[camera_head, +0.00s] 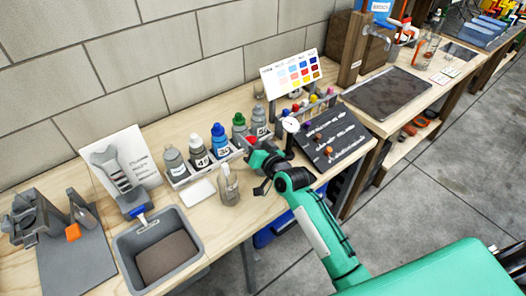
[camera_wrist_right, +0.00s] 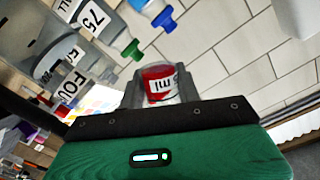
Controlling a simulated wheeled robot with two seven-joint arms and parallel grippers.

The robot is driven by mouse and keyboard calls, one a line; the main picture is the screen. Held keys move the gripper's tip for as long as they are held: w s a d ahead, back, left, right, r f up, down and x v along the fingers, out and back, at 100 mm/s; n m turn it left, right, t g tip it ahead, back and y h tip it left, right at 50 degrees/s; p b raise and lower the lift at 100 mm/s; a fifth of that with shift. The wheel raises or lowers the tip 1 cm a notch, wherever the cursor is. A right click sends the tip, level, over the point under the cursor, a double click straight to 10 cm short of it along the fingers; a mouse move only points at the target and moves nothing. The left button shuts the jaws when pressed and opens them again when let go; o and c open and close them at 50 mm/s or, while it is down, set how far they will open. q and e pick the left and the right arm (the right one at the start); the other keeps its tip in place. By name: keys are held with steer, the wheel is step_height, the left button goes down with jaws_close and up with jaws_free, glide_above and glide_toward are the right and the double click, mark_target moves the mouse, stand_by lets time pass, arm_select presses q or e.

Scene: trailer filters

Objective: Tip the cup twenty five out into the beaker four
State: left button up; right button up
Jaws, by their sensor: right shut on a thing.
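My right gripper (camera_head: 256,150) is shut on a small clear cup holding red liquid. In the right wrist view the cup (camera_wrist_right: 159,84) sits between the fingers, its label partly showing "ml"; the number on it cannot be read. In the head view only a bit of red (camera_head: 252,140) shows at the fingers. A clear vessel marked "FOU" (camera_wrist_right: 66,92), cut off by the hand, shows at the left of the wrist view. A clear glass vessel (camera_head: 229,187) stands on the table just left of the gripper in the head view; its label is unreadable there. My left gripper is not in view.
A rack of labelled bottles (camera_head: 220,141) stands behind the gripper. A colour chart (camera_head: 291,73) and a dark sloped panel (camera_head: 331,138) are to the right. A grey tub (camera_head: 197,237) and a grey mat (camera_head: 75,262) lie at the left.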

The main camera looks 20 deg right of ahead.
steer(key=shift+w, duration=0.1)
steer(key=shift+d, duration=0.1)
steer(key=shift+d+f+m+b, duration=0.1)
steer(key=shift+m+b, duration=0.2)
steer(key=shift+b, duration=0.1)
steer(key=shift+d+f, duration=0.15)
steer(key=shift+r+m, duration=0.2)
steer(key=shift+m, duration=0.1)
steer(key=shift+m+b, duration=0.3)
steer(key=shift+b, duration=0.05)
steer(key=shift+r, duration=0.1)
steer(key=shift+d+m, duration=0.15)
steer(key=shift+m, duration=0.25)
